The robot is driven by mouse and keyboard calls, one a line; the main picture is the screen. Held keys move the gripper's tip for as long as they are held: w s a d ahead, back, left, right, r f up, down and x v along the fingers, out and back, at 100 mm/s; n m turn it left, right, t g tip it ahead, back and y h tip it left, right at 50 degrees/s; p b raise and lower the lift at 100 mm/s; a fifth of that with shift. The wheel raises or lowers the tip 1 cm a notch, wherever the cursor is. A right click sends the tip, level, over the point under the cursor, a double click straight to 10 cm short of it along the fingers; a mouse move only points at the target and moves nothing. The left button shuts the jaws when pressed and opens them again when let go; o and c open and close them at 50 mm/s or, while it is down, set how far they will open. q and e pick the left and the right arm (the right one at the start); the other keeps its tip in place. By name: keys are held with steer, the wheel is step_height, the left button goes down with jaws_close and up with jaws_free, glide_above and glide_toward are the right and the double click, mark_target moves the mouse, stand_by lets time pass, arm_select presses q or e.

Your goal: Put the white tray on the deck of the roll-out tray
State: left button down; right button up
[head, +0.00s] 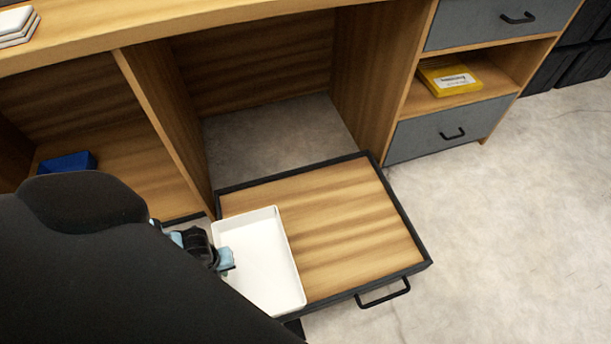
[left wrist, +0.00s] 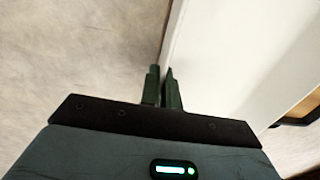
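The white tray (head: 262,262) is a shallow rectangular tray over the left part of the roll-out tray, overlapping its left and front edges. It fills much of the right of the left wrist view (left wrist: 235,50). The roll-out tray (head: 345,225) has a wooden deck, a black rim and a front handle. My left gripper (head: 225,259) is at the white tray's left side. In the left wrist view its fingers (left wrist: 163,78) are close together on either side of the tray's wall, gripping it. I cannot tell whether the tray touches the deck. My right gripper is not in view.
The roll-out tray extends from an open bay of the wooden desk (head: 270,60). A blue box (head: 67,163) sits in the left bay, a yellow box (head: 448,78) on a right shelf. Grey drawers (head: 450,132) stand at the right. The floor (head: 520,220) at right is clear.

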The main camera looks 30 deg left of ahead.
mark_target(271, 244)
arm_select(q)
steer(key=w+d+b, duration=0.1)
steer(key=w, duration=0.4)
steer(key=w+d+f+b, duration=0.1)
steer(key=w+d+b, duration=0.1)
steer(key=w, duration=0.3)
steer(key=w+d+b, duration=0.1)
steer(key=w+b, duration=0.1)
steer(key=w, duration=0.3)
steer(key=shift+w+d+f, duration=0.1)
steer(key=shift+d+f, duration=0.2)
steer(key=shift+d, duration=0.05)
steer(key=shift+w+f+b, duration=0.1)
steer(key=shift+f+b, duration=1.25)
steer(key=shift+f, duration=0.35)
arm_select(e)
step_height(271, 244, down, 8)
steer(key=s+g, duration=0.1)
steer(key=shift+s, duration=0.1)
arm_select(q)
steer(key=shift+f, duration=0.15)
steer(key=c, duration=1.6)
jaws_free()
steer(key=shift+c, duration=0.2)
